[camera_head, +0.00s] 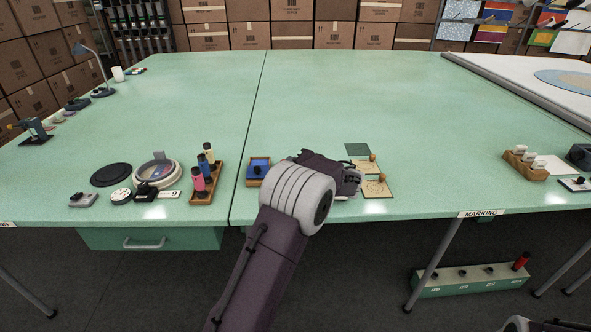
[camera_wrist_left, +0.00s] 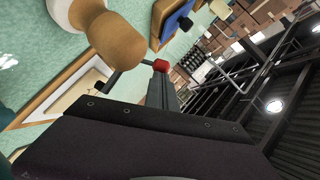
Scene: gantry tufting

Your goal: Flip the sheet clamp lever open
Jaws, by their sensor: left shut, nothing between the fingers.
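My left gripper (camera_head: 352,182) is low over the front of the green table, largely hidden behind my own wrist in the head view. In the left wrist view its dark body fills the lower part, and the jaws (camera_wrist_left: 160,92) are shut and empty. Close to them shows a red-tipped thin dark rod (camera_wrist_left: 161,65), which may be the clamp lever; I cannot tell whether they touch. A light wooden board with a sheet (camera_head: 376,188) lies right of the gripper. A round wooden knob (camera_wrist_left: 116,40) stands near the rod. My right gripper is not in view.
A wooden tray with a blue block (camera_head: 259,166) is left of my wrist. A dark green pad (camera_head: 357,149) lies behind the board.

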